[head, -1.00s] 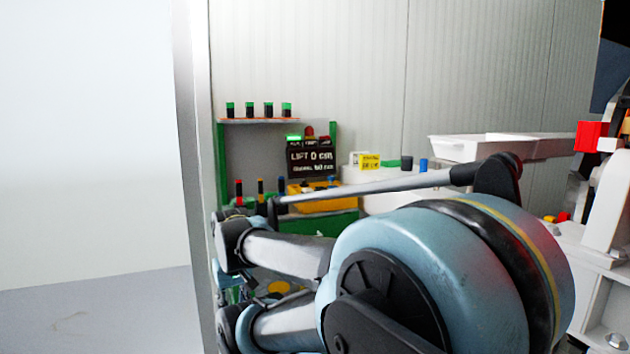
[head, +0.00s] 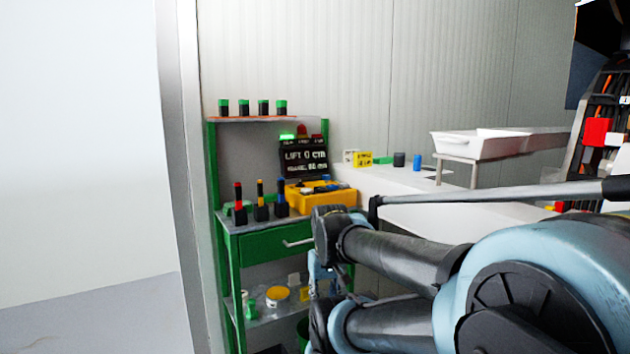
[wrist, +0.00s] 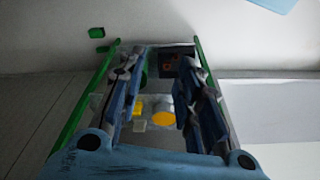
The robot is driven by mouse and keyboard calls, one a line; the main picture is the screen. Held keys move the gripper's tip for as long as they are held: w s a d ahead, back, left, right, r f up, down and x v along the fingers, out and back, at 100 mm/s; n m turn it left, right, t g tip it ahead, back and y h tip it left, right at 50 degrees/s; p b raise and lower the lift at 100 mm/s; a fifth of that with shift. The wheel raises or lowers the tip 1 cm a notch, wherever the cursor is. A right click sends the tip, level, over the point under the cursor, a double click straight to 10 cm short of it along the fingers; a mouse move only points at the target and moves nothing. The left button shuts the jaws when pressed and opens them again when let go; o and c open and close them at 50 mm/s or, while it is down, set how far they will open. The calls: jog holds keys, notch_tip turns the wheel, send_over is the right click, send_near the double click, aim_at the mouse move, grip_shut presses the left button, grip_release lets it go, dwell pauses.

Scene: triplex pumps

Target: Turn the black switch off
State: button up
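I cannot make out which thing is the black switch. Upright black handles with red (head: 238,205), orange (head: 260,203) and blue (head: 281,200) tops stand on the middle shelf of a green rack. A dark sign panel (head: 304,157) reading "LIFT 0 CTM" stands behind them, with a lit green light and a red knob on top. In the wrist view, my gripper (wrist: 157,85) is open and empty, its fingers well apart. A yellow disc (wrist: 163,118) shows between and beyond them. In the head view my arm mostly hides the gripper, beside the rack's front right.
The green rack (head: 230,250) has a drawer with a handle. A yellow bin (head: 320,197) sits on it at right. Several green-topped black cylinders (head: 244,107) stand on its top shelf. A white counter (head: 450,205) runs right, with a white trough (head: 480,143) above it.

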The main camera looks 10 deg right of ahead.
jog(key=shift+d, duration=0.2)
jog(key=w+r, duration=0.8)
jog(key=w, duration=0.1)
jog(key=w+r+m+t, duration=0.1)
jog(key=w+r, duration=0.7)
jog(key=w, duration=0.1)
jog(key=w+r+m, duration=0.1)
jog(key=w+r, duration=0.7)
jog(key=w, duration=0.1)
jog(key=shift+w+d+r+t+h, duration=0.25)
jog(key=shift+w+d+t+h, duration=0.05)
jog(key=shift+w+h, duration=0.1)
send_near(300, 180)
jog(key=s+f, duration=0.1)
jog(key=f, duration=0.1)
jog(key=shift+m, duration=0.4)
jog(key=shift+w+x, duration=0.2)
jog(key=shift+x, duration=0.95)
jog(key=shift+w+x, duration=0.15)
jog(key=shift+x, duration=1.05)
jog(key=shift+w+x, duration=0.2)
jog(key=shift+x, duration=0.95)
jog(key=shift+r, duration=0.25)
jog(key=shift+t, duration=0.3)
grip_shut()
